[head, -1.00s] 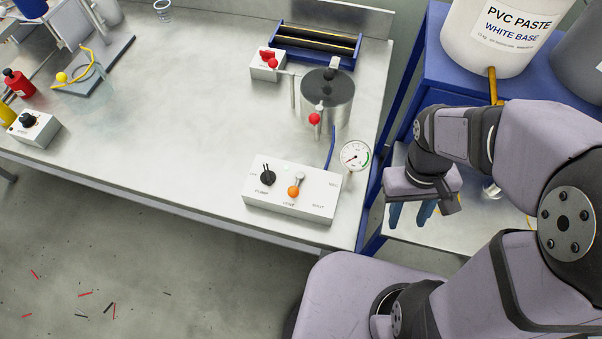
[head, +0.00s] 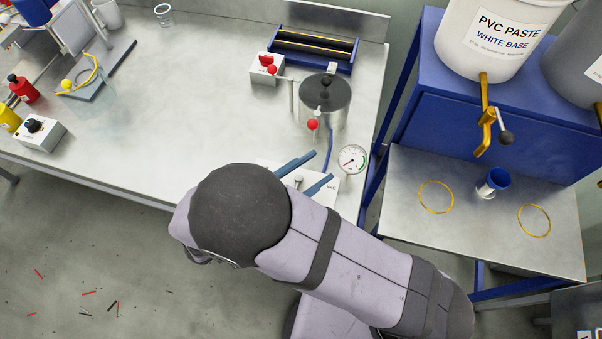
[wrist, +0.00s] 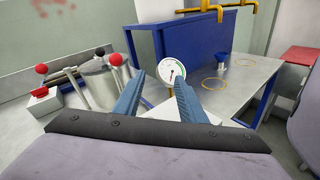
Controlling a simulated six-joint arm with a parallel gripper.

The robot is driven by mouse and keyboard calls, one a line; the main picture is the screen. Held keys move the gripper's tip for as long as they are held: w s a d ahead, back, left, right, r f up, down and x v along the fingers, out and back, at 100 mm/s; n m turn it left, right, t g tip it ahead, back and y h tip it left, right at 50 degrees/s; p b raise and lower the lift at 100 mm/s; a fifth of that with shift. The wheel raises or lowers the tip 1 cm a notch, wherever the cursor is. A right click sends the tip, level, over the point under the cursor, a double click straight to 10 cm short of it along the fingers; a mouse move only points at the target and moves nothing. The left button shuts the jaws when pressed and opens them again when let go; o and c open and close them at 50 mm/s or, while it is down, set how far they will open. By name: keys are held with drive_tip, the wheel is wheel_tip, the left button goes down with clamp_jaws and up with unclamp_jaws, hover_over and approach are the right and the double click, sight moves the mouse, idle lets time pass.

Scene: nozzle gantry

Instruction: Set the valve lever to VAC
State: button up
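The white valve box (head: 328,197) sits at the front right corner of the bench, largely covered by my arm in the head view. A short metal piece of the lever (head: 298,180) shows between my fingers; its orange knob and the box's labels are hidden, so its setting cannot be read. My gripper (head: 323,164) is over the box with its two blue fingers apart and nothing visibly held. In the wrist view the open gripper (wrist: 160,80) points toward the pressure gauge (wrist: 172,70). I cannot tell whether a finger touches the lever.
The metal pot (head: 325,98) with a red-knobbed lever stands behind the box, and the gauge (head: 352,159) is close right of the fingers. A side table (head: 480,235) holds a blue cup (head: 497,179) and yellow rings. The bench's middle is clear.

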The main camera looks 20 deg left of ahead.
drive_tip(key=s+a+f+n+t+y, duration=0.1)
drive_tip(key=s+n+y, duration=0.1)
drive_tip(key=s+a+f+n+t+y, duration=0.1)
drive_tip(key=s+n+y, duration=0.1)
drive_tip(key=s, duration=0.1)
drive_tip(key=s+a+f+n+t+y+p, duration=0.1)
drive_tip(key=s+n+y, duration=0.1)
drive_tip(key=shift+s+a+f+t+y, duration=0.15)
drive_tip(key=shift+s+a+t+y, duration=0.15)
drive_tip(key=shift+s+t, duration=0.1)
drive_tip(key=shift+w+d+p, duration=0.25)
drive_tip(key=shift+w+p, duration=0.15)
drive_tip(key=shift+w, duration=0.55)
drive_tip(key=shift+w+d+p, duration=0.2)
drive_tip(key=shift+w+p, duration=0.25)
drive_tip(key=shift+w, duration=0.55)
drive_tip(key=shift+w+d+p, duration=0.25)
drive_tip(key=shift+w+p, duration=0.15)
drive_tip(key=shift+w, duration=0.55)
drive_tip(key=shift+w+d, duration=0.1)
drive_tip(key=shift+w, duration=0.6)
clamp_jaws()
